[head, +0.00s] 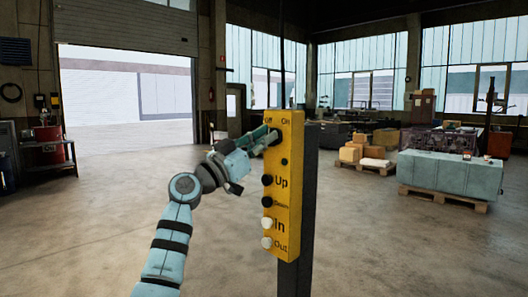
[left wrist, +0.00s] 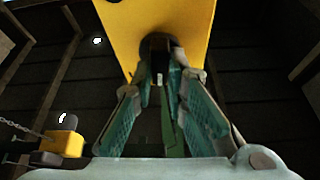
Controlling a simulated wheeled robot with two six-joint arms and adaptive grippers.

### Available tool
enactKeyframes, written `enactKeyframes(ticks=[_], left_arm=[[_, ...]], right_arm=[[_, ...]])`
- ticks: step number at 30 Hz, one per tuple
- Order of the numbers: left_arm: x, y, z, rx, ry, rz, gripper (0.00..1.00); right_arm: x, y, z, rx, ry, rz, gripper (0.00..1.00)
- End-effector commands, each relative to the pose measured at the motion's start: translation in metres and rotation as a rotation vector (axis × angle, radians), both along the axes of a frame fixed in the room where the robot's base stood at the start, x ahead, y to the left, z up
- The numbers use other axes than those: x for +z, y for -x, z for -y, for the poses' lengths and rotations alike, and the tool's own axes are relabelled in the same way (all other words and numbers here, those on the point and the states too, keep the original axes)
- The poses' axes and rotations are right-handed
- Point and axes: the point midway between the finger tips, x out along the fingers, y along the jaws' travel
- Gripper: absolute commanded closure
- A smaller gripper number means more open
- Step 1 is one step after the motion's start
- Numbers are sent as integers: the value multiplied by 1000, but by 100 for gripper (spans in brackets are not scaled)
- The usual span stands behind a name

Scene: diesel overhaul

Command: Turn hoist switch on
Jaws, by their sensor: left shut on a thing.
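The yellow hoist control box (head: 289,190) hangs upright in the middle of the head view, with Off and On marked at its top. Below are black knobs or buttons for Up (head: 267,180) and Down (head: 267,202), and white ones for In and Out. My left gripper (head: 270,138) reaches the box's upper face from the left, just under the Off and On labels. In the left wrist view its fingers (left wrist: 160,66) are closed around the dark switch knob (left wrist: 157,43) on the yellow face. The fingers hide most of the switch, so its setting cannot be told. My right gripper is out of view.
A dark post (head: 322,200) stands directly behind the box. A pallet with a pale blue engine part (head: 450,174) and cardboard boxes (head: 352,152) stand at the right. A cart with a red can (head: 48,138) is far left. The floor between is clear.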

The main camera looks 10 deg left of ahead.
Motion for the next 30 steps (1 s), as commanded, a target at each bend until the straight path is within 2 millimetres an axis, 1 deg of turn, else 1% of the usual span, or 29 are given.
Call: enactKeyframes(ticks=[5, 12, 18, 24, 30], left_arm=[[0, -2, 0, -1, -139, 82, 100], [2, -2, 0, -1, -324, 203, 100], [2, -2, -1, 0, -448, 285, 100], [0, -2, -1, 0, -535, 344, 100], [-1, -2, -1, 2, -576, 371, 100]], right_arm=[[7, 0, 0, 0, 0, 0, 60], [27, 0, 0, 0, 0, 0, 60], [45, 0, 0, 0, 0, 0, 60], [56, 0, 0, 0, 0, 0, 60], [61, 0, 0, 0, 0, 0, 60]])
